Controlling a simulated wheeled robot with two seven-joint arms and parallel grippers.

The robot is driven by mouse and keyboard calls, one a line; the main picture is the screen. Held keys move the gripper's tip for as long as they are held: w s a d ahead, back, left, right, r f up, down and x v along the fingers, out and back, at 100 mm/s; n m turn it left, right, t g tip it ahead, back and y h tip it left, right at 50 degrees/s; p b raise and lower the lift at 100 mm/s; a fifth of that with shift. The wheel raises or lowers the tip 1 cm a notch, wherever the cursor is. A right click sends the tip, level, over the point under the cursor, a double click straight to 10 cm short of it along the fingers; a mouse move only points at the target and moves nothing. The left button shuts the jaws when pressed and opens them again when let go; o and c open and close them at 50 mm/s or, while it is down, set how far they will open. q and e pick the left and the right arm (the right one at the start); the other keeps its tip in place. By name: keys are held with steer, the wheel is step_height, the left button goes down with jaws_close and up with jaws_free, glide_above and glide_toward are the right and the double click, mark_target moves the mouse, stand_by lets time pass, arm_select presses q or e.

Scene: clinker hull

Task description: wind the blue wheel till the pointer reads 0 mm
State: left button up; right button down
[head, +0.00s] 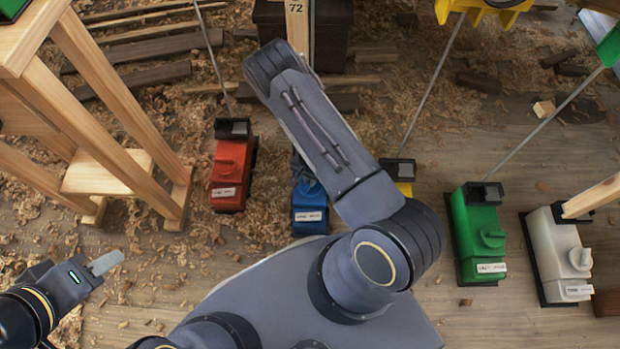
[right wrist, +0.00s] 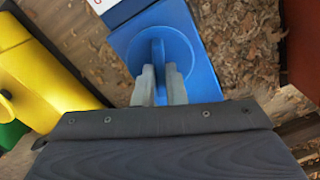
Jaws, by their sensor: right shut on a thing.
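The blue winch box (head: 310,208) stands on the floor in the head view, partly covered by my right arm. In the right wrist view its blue wheel (right wrist: 180,50) is a round disc with a raised grip bar. My right gripper (right wrist: 159,85) has its two grey fingers on either side of that bar, shut on it. My right gripper is hidden in the head view. My left gripper (head: 107,263) is at the lower left, away from the boxes, and its finger gap cannot be made out. A wooden post marked 72 (head: 297,8) shows at the top; no pointer reading is visible.
A red box (head: 231,172) stands left of the blue one. A mostly hidden yellow box (head: 404,188), a green box (head: 478,235) and a white box (head: 558,262) stand to the right. Thin lines slant up from several boxes. A wooden trestle (head: 110,95) stands at left.

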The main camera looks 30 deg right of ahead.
steer(key=shift+m, duration=0.4)
steer(key=m+p, duration=0.1)
steer(key=m, duration=0.3)
steer(key=shift+r+m, duration=0.1)
steer(key=shift+m, duration=0.3)
steer(key=m+p, duration=0.1)
steer(key=m, duration=0.4)
steer(key=shift+m, duration=0.3)
steer(key=shift+p, duration=0.3)
steer(key=c, duration=1.5)
jaws_free()
step_height(320, 180, up, 8)
steer(key=p, duration=0.3)
steer(key=shift+f, duration=0.2)
